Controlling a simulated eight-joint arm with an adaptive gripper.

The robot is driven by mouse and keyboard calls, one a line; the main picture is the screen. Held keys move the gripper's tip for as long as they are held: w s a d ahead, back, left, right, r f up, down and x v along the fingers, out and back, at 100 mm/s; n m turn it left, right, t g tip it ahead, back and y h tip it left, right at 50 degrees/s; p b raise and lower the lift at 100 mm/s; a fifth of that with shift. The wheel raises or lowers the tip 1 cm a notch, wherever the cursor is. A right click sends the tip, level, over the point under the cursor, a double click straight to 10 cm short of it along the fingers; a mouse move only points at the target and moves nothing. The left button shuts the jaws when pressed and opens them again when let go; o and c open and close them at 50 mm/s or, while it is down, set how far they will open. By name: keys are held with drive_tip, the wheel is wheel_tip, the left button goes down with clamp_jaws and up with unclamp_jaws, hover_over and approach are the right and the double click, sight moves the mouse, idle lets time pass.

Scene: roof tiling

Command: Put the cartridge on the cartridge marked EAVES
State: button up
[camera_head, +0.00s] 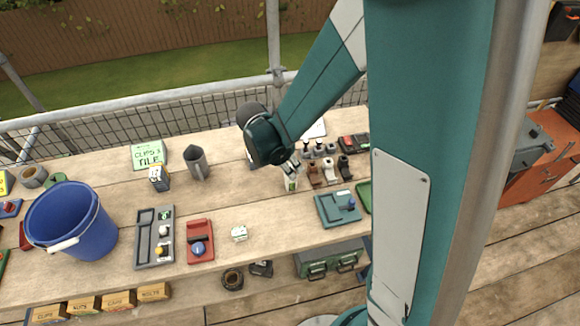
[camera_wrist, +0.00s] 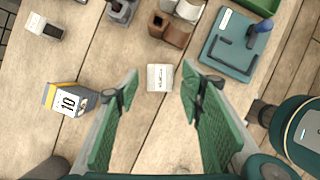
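A small white cartridge (camera_wrist: 160,77) with dark lettering too small to read lies on the wooden bench in the wrist view. My gripper (camera_wrist: 160,90) is open, with its two green-padded fingers on either side of the cartridge in that view and no visible contact. In the head view my gripper (camera_head: 291,177) is low over the bench, and I cannot clearly separate the cartridge from the fingers there. Another small white block (camera_head: 239,233) with dark marks, possibly a cartridge, sits on the bench nearer the front edge. The word EAVES is not readable on either.
Brown pieces (camera_wrist: 170,25) and a teal tray (camera_wrist: 225,62) are close by. A red tray (camera_head: 201,250), grey tray (camera_head: 143,246) and blue bucket (camera_head: 72,220) stand left.

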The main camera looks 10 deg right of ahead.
drive_tip(key=v, duration=0.9)
drive_tip(key=shift+a+r, duration=0.1)
drive_tip(key=shift+r, duration=0.05)
idle(0.6)
drive_tip(key=s+d+r+m+t+y, duration=0.2)
drive_tip(key=s+d+r+m, duration=0.2)
drive_tip(key=s+r+m, duration=0.4)
drive_tip(key=s+d+r+m+t+y, duration=0.2)
drive_tip(key=s+d+r+m, duration=0.3)
drive_tip(key=m, duration=0.9)
drive_tip(key=shift+s+d+r+m+t, duration=0.25)
drive_tip(key=shift+s+r+t, duration=0.45)
drive_tip(key=shift+s+r, duration=1.5)
drive_tip(key=shift+s+f, duration=0.5)
